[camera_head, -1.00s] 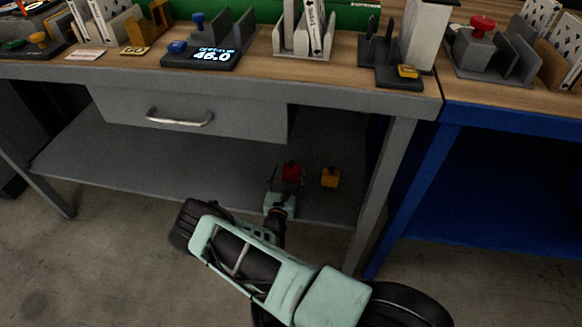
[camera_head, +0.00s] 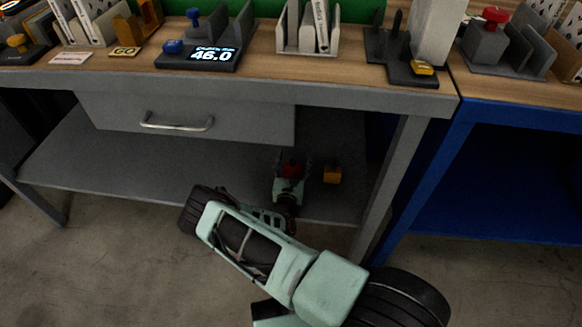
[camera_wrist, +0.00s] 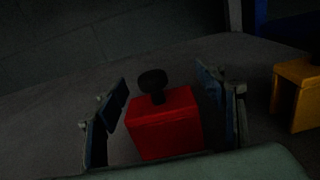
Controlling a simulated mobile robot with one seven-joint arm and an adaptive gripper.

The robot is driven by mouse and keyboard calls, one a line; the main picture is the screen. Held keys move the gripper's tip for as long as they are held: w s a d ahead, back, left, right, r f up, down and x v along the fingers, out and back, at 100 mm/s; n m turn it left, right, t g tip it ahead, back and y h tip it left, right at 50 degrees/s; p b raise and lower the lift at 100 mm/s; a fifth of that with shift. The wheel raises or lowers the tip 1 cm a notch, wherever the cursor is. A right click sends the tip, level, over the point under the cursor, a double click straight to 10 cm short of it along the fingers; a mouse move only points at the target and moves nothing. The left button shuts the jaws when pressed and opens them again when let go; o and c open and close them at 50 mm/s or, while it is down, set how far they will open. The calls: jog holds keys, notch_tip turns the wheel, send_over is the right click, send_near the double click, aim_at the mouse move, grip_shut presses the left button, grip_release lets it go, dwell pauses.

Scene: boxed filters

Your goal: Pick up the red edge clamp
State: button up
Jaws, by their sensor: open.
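The red edge clamp (camera_wrist: 166,124) is a red block with a dark round knob on top. It stands upright on the grey lower shelf (camera_head: 110,165) under the bench.
A yellow-orange block (camera_head: 332,174), also in the wrist view (camera_wrist: 298,92), stands on the shelf just right of my gripper. A table leg (camera_head: 385,190) is further right. The drawer (camera_head: 190,118) and bench top are above. The shelf to the left is clear.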

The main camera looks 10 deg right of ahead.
jog(key=shift+s, duration=0.1)
jog(key=c, duration=1.5)
jog(key=shift+c, duration=0.9)
